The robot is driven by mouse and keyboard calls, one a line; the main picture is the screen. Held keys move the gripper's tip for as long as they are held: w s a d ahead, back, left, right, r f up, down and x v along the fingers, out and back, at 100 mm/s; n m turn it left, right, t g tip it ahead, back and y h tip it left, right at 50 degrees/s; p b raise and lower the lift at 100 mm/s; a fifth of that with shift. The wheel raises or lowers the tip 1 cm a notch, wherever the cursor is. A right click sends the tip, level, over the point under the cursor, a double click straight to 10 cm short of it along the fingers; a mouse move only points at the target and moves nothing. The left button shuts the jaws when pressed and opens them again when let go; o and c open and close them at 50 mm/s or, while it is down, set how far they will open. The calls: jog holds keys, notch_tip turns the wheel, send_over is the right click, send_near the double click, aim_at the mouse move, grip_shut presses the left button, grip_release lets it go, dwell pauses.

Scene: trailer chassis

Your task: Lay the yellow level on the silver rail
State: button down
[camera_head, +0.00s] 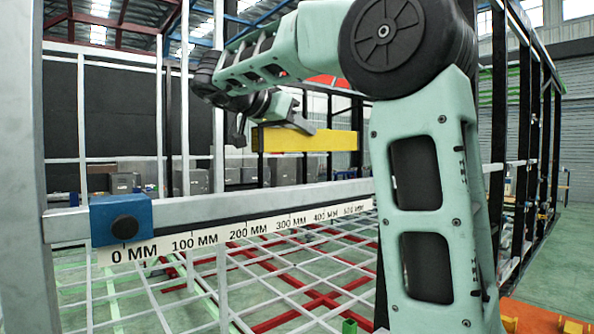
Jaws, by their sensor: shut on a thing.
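The yellow level (318,140) is a long yellow bar in the middle of the view, held roughly horizontal. My gripper (271,126) is shut on it near its left end, from above. The silver rail (200,209) runs from the upright post at the left toward the right and away, and my arm hides its far part. In the picture the level appears above the rail, with a gap between them. How far the level is behind or over the rail cannot be told from this view.
A blue block (121,220) with a black knob sits on the rail's left end, above a millimetre scale (245,232). A grey post (20,200) stands at the far left. A grid of white and red bars (270,275) lies below.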

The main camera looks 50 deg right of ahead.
aim_at(255, 138)
jog(key=shift+f+p, duration=0.5)
jog(key=shift+f, duration=3.05)
jog(key=shift+s+f, duration=0.1)
jog(key=shift+f, duration=0.05)
jog(key=c, duration=1.1)
grip_release()
jog(key=b+v, duration=0.3)
jog(key=v, duration=0.7)
jog(key=shift+a, duration=0.35)
jog(key=shift+w+a+r, duration=0.25)
jog(key=shift+a+r, duration=0.25)
jog(key=shift+a, duration=0.15)
